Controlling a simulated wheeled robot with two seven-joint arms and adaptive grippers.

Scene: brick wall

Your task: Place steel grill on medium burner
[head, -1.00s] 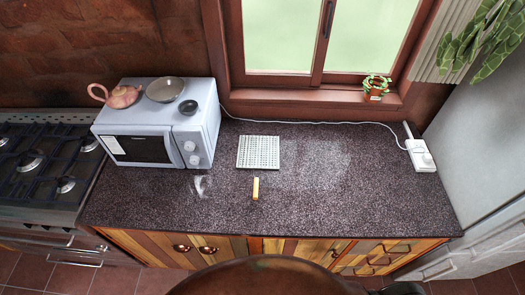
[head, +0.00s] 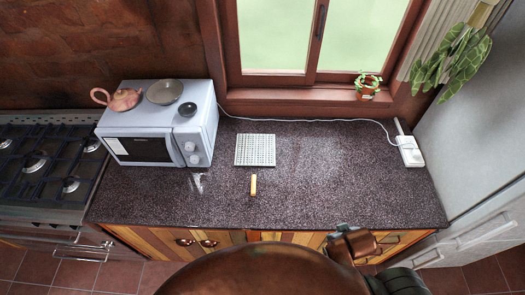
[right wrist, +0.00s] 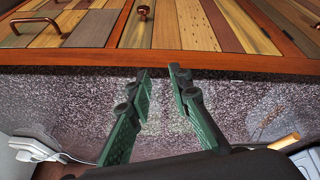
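The steel grill (head: 255,150) is a pale, square, perforated plate lying flat on the dark counter, right of the microwave. A short yellow bar, possibly its handle (head: 253,185), points toward the front edge; a yellow end also shows in the right wrist view (right wrist: 283,142). The stove's burners (head: 33,162) are at the far left, partly cut off by the frame; I cannot tell which is the medium one. My right gripper (right wrist: 160,71) has two green fingers apart with nothing between them, near the counter's front edge, away from the grill. My left gripper is not in view.
A white power strip (head: 411,152) with a cable lies at the right. The counter (head: 330,180) right of the grill is clear.

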